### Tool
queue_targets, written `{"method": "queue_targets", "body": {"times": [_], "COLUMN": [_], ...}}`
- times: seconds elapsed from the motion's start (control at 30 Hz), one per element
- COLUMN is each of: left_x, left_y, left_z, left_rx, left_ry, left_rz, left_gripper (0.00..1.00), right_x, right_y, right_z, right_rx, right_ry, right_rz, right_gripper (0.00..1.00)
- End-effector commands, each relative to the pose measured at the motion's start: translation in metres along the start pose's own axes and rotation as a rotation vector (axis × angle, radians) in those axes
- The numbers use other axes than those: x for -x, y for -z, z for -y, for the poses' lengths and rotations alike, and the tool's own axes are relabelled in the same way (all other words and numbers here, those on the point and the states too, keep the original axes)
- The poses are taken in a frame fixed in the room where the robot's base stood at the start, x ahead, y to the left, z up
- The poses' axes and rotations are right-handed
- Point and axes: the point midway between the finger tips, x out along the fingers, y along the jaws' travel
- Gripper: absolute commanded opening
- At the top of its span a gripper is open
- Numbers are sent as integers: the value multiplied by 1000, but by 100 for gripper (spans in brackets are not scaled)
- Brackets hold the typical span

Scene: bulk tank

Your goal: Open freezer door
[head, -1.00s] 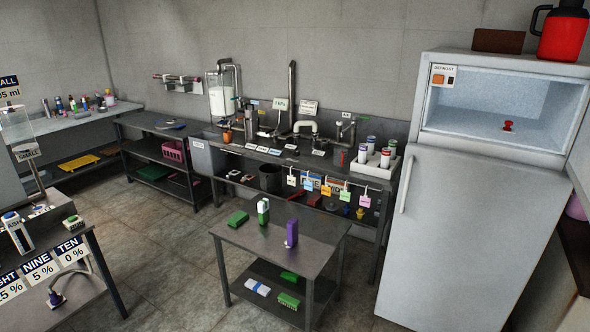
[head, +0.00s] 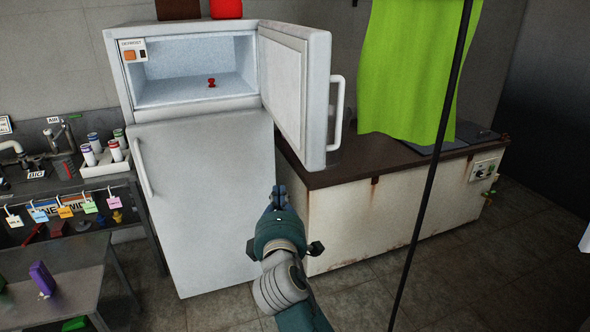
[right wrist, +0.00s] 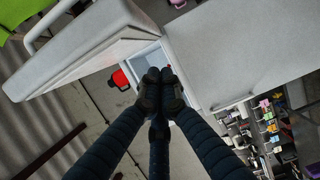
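The freezer door (head: 295,92) stands swung wide open to the right in the head view, its white handle (head: 336,112) on the far side. The freezer compartment (head: 195,70) is exposed, with a small red item (head: 211,82) inside. The lower fridge door (head: 205,200) is closed. My right gripper (head: 278,192) is below the open door's lower edge, in front of the fridge's right side, apparently apart from the door. Its fingers (right wrist: 160,78) meet in the right wrist view with nothing visible between them. The freezer door (right wrist: 85,50) also shows there. My left gripper is out of view.
A rusty white chest unit with a brown top (head: 390,160) stands right of the fridge, under a green cloth (head: 410,70). A thin dark pole (head: 432,165) stands before it. A small table (head: 65,280) is at lower left. A red container (head: 226,8) is on the fridge.

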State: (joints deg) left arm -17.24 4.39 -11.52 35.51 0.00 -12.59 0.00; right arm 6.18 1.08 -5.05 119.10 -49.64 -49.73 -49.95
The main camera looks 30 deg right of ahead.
Motion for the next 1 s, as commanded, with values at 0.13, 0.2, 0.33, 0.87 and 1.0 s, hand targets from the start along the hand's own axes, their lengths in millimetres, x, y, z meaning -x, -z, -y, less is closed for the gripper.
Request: {"method": "queue_targets", "body": {"times": [0.13, 0.2, 0.33, 0.87, 1.0], "left_x": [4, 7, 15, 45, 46], "left_y": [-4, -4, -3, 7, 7], "left_z": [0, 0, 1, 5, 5], "left_rx": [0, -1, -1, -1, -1], "left_ry": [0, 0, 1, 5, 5], "left_rz": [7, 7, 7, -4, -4], "left_gripper": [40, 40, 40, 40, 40], "right_x": [-7, -17, -43, -106, -107], "right_y": [-5, -6, -6, -39, -44], "right_z": [-13, -13, -15, -13, -12], "right_rx": [7, 8, 7, 5, 4], "right_ry": [-18, -17, -17, -14, -15], "right_rz": [14, 15, 14, 11, 10], "right_gripper": [0, 0, 0, 0, 0]}}
